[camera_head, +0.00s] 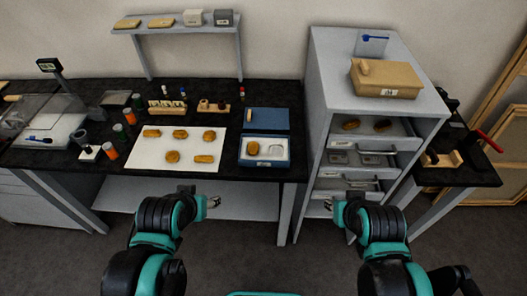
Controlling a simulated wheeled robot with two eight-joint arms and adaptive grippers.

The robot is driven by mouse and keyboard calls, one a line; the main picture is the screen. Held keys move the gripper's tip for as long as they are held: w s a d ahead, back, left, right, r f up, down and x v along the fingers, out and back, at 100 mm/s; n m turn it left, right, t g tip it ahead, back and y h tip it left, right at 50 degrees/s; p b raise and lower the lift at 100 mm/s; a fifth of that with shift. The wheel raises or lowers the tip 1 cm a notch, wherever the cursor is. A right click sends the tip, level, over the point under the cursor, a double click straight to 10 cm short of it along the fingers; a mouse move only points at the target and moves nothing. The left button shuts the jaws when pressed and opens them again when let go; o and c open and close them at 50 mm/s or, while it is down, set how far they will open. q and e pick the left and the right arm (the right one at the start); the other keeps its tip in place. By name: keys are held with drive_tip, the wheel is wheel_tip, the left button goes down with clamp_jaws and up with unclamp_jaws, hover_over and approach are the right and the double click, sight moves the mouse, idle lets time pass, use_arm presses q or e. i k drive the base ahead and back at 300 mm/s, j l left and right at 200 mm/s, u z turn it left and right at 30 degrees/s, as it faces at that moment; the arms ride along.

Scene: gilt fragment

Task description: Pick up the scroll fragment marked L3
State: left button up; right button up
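Several golden-brown fragments lie on a white sheet (150,160) on the black bench; one is at the back left (152,133), one at the front middle (172,156), one at the front right (204,159). Another small piece (253,148) sits in an open blue case (265,163). Two dark brown pieces (351,124) lie in the cabinet's top open compartment. No L3 mark is readable on any of them. My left gripper (213,202) is in front of the bench, below its top. My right gripper (329,204) is in front of the cabinet. Both are apart from the fragments; their fingers are too small to judge.
A grey cabinet (323,100) stands right of the bench, with a labelled tan box (386,79) on top. The floor between bench and arms is clear.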

sight(172, 157)
drive_tip(key=i+j, duration=0.25)
drive_tip(key=i, duration=0.2)
drive_tip(key=i+u, duration=0.15)
drive_tip(key=u, duration=2.1)
